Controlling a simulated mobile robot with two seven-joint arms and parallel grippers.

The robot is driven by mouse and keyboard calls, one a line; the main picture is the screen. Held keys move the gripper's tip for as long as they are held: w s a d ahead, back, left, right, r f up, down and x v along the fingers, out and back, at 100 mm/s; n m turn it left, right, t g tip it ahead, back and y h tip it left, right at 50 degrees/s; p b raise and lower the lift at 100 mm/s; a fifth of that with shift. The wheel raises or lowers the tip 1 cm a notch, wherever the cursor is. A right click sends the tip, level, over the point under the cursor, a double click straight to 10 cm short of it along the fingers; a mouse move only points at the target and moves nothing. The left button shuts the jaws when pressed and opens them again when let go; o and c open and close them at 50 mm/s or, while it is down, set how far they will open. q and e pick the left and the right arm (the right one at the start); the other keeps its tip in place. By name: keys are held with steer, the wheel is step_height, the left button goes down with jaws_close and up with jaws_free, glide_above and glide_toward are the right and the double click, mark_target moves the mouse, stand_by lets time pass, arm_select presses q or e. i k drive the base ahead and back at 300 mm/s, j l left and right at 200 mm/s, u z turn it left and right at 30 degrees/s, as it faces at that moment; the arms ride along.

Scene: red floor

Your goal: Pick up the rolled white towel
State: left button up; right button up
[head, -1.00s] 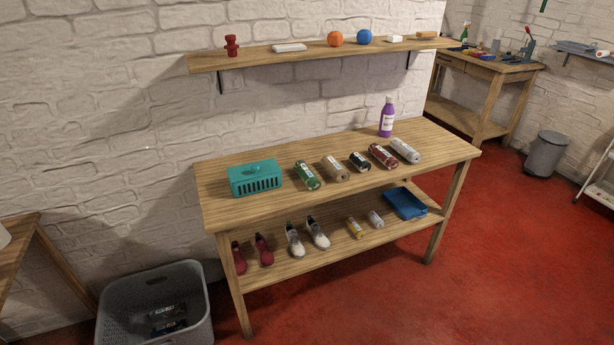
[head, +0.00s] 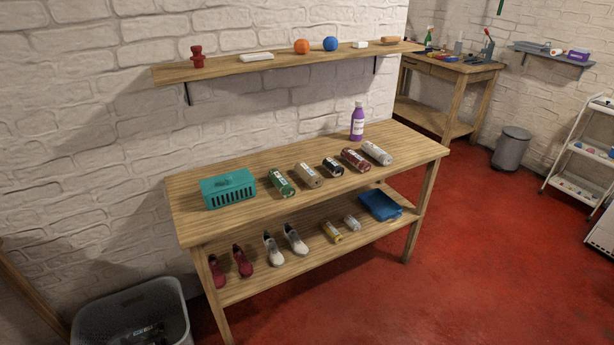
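Neither of my grippers is in view.
A purple bottle (head: 357,122) stands behind the rolls, and a teal basket (head: 228,189) is at the left. A wall shelf (head: 225,69) hangs above. Red floor is clear at front right.

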mark_target(379, 155)
steer(key=i+l+u, duration=0.1)
steer(key=i+l, duration=1.2)
steer(key=i+j, duration=0.1)
steer(key=j, duration=0.3)
steer(key=u, duration=0.05)
